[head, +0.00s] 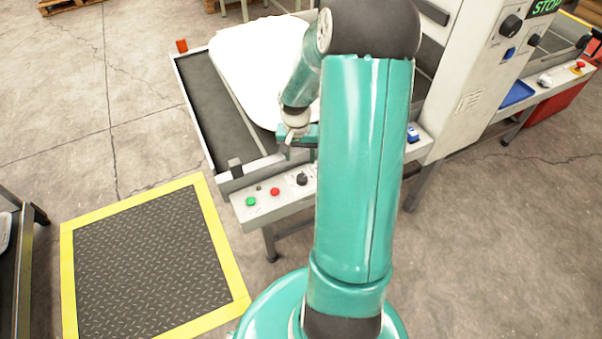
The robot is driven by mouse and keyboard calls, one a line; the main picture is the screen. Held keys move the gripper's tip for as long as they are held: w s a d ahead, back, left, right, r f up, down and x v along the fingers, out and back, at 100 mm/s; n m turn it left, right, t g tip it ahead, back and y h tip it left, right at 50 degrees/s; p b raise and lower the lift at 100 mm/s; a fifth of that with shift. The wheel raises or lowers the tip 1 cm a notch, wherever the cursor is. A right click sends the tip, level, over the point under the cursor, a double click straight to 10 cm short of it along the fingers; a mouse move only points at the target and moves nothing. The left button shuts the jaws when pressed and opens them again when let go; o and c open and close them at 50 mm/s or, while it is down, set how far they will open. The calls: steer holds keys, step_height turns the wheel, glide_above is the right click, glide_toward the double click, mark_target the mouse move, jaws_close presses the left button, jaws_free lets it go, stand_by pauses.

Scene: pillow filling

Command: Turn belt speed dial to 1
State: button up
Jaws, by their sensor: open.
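A black dial (302,179) sits on the light control panel (285,200) at the front edge of the belt machine. No label or setting on it is readable from here. My gripper (287,150) is open, above the machine's front edge, up and slightly left of the black dial and apart from it. Part of the gripper and the right part of the panel are hidden behind my teal arm. Another black knob (511,24) is on the tall machine housing at the upper right; its label is not readable.
A green button (251,201) and a red button (274,191) sit left of the dial. A white pillow (262,55) lies on the dark belt (217,105). A yellow-edged floor mat (213,200) is at the lower left.

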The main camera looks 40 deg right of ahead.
mark_target(302, 177)
steer(key=f, duration=0.9)
steer(key=shift+s+d+f, duration=0.1)
steer(key=shift+s+d, duration=0.05)
steer(key=shift+s, duration=0.05)
steer(key=c, duration=1)
